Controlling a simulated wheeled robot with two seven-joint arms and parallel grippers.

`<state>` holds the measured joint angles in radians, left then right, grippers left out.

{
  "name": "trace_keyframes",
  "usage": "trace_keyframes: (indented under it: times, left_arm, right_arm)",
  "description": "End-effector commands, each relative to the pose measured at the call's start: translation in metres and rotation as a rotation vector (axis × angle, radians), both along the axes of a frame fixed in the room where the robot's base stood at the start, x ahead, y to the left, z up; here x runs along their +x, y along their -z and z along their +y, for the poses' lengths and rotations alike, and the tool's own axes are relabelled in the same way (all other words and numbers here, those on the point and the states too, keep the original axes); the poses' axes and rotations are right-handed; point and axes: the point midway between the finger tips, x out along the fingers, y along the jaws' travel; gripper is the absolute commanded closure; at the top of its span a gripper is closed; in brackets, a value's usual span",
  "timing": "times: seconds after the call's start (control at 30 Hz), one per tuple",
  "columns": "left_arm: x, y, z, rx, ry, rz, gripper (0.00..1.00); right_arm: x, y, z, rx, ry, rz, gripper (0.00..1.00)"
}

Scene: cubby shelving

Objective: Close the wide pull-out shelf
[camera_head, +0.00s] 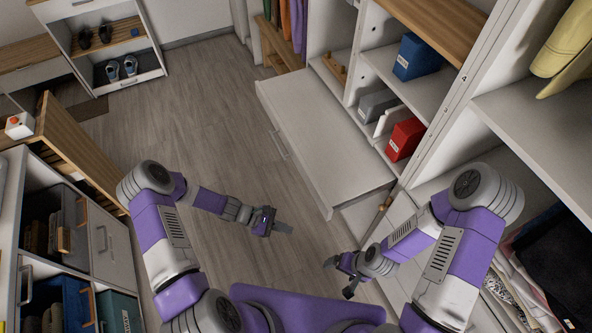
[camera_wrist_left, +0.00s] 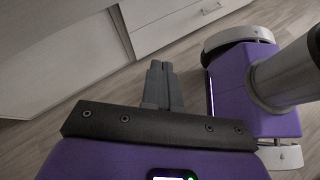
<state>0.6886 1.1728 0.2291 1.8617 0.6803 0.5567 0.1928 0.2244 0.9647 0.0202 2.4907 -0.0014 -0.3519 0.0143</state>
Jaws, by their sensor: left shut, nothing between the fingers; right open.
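The wide pull-out shelf (camera_head: 318,135) is a white, flat-topped unit that sticks out from the cubby shelving over the floor. Its front face with a long handle (camera_head: 279,144) points left, towards the open floor. In the left wrist view a white front with a handle (camera_wrist_left: 211,8) shows at the top. My left gripper (camera_head: 284,228) is shut and empty, in front of the shelf and apart from it. Its closed fingers (camera_wrist_left: 160,85) show in the left wrist view. My right gripper (camera_head: 339,277) is open and empty, low near the shelf's near end, not touching it.
The cubbies behind the shelf hold a blue box (camera_head: 417,57), a grey box (camera_head: 377,105) and a red box (camera_head: 405,139). A wooden-topped cabinet (camera_head: 75,150) stands at the left. A shoe rack (camera_head: 108,50) is at the back. The wooden floor (camera_head: 190,110) between is clear.

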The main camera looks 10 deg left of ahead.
Motion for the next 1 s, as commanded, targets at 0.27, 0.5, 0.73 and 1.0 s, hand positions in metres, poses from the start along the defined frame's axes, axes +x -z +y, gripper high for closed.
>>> trace_keyframes:
  times: [0.27, 0.5, 0.73, 1.0]
  left_arm:
    - [0.107, -0.045, 0.088, -0.506, -0.507, 0.024, 1.00]
    - [0.129, -0.061, 0.111, -0.622, -0.595, -0.008, 1.00]
    - [0.151, -0.060, 0.075, -0.620, -0.590, -0.007, 1.00]
    - [0.183, -0.059, 0.029, -0.618, -0.590, -0.007, 1.00]
  right_arm:
    - [0.000, 0.008, 0.000, 0.000, 0.001, 0.000, 0.09]
    - [0.000, 0.010, 0.000, 0.000, 0.001, 0.000, 0.09]
    - [0.000, 0.016, 0.000, 0.000, 0.001, 0.000, 0.09]
    - [0.000, 0.026, 0.000, 0.000, 0.001, 0.000, 0.09]
